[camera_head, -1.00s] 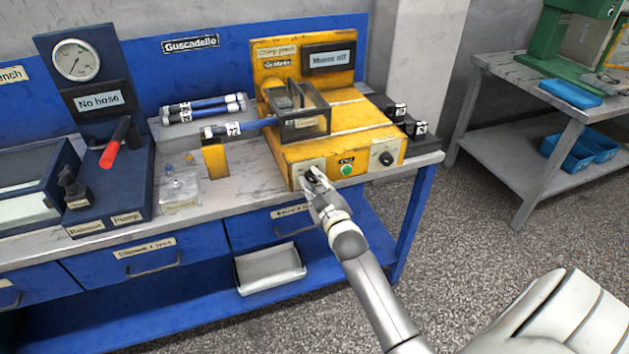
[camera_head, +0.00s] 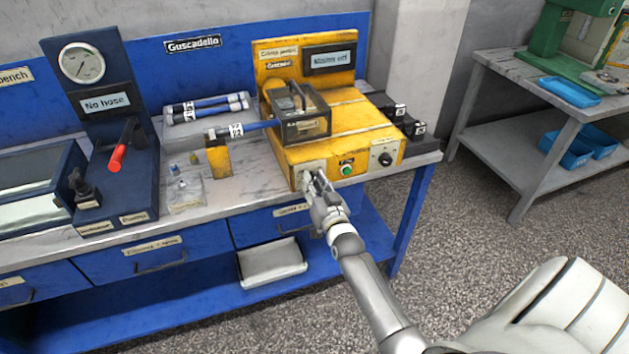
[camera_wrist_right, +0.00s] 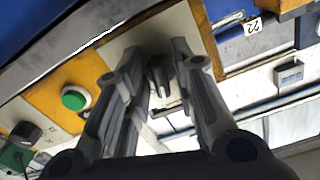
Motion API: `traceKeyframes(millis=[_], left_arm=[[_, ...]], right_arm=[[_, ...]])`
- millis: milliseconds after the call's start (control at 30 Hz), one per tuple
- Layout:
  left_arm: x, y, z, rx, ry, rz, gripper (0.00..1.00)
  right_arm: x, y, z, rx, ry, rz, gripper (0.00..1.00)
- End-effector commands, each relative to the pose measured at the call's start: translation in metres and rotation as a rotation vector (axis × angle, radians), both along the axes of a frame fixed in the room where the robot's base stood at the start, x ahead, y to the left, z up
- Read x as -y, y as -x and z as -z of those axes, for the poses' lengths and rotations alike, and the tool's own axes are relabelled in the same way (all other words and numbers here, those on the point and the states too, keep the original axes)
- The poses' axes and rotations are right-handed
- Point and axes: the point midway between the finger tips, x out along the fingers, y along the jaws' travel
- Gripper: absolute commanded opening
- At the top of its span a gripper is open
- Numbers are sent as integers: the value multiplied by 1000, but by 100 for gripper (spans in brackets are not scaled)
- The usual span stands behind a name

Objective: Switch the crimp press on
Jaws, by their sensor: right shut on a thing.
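The yellow crimp press (camera_head: 335,143) stands on the blue workbench, and its sign (camera_head: 330,59) appears to read "Mains off". Its front panel has a dark rotary knob on a pale plate at the left, a green button (camera_head: 346,170) in the middle and another dark knob (camera_head: 385,159) at the right. My right gripper (camera_head: 316,182) is at the left knob and partly hides it. My left gripper is not in view.
A hose (camera_head: 240,129) lies across a yellow stand (camera_head: 217,160) and into the press's clear guard (camera_head: 304,125). Left of it is a pump with a red-handled lever (camera_head: 118,157). A tray (camera_head: 272,264) sits on the lower shelf. Open floor lies right of the bench.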

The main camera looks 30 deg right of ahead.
Motion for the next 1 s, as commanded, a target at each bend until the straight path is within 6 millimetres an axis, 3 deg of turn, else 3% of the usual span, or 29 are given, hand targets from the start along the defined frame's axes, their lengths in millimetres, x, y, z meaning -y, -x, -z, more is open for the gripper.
traceKeyframes(millis=[500,1000], left_arm=[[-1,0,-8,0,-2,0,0],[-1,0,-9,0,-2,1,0]], right_arm=[[-2,0,0,92,-396,0,1],[-2,0,0,121,-518,0,1]])
